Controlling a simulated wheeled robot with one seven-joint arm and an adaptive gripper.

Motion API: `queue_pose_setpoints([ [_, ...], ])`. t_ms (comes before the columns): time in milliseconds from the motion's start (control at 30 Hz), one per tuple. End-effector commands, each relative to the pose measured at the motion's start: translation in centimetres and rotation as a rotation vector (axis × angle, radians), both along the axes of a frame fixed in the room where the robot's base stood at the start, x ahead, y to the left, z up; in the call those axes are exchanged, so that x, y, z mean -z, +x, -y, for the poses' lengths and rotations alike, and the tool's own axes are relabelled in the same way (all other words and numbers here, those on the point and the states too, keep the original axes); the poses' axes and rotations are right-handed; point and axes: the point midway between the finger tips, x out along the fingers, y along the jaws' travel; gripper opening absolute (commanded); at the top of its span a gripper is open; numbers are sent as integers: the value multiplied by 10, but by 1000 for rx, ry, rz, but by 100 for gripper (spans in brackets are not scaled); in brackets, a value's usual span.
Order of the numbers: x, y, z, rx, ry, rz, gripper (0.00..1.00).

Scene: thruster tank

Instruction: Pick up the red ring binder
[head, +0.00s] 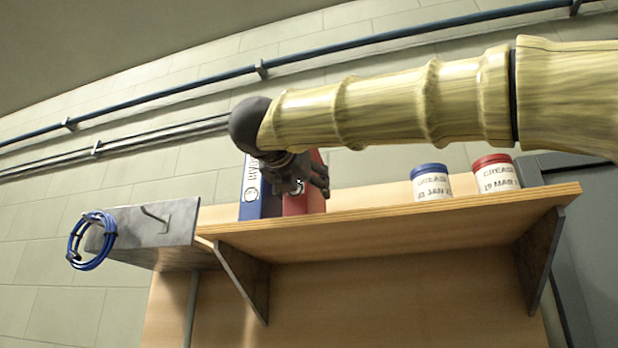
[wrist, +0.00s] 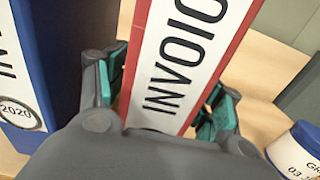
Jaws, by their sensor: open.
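The red ring binder (head: 316,197) stands upright on the wooden shelf (head: 400,205), just right of a blue binder (head: 251,196). In the wrist view the red binder (wrist: 180,60) shows its white spine label reading "INVOIC", with red edges. My gripper (head: 305,180) is at the front of the red binder in the head view and hides part of it. In the wrist view my gripper (wrist: 168,100) is open, with one teal-padded finger on each side of the red binder's spine. I cannot tell whether the pads touch it.
The blue binder (wrist: 48,60) is close to the left finger. A blue-lidded grease tub (head: 430,183) and a red-lidded grease tub (head: 494,174) stand farther right on the shelf.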

Motion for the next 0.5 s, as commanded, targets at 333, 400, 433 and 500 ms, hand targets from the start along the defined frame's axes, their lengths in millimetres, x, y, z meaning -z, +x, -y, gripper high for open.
queue_pose_setpoints([
  [333, 1, 5, 2, 0, 0, 0, 58],
  [400, 1, 5, 2, 0, -1, 0, 45],
  [433, 1, 5, 2, 0, -1, -1, 39],
  [500, 1, 5, 2, 0, -1, -1, 27],
])
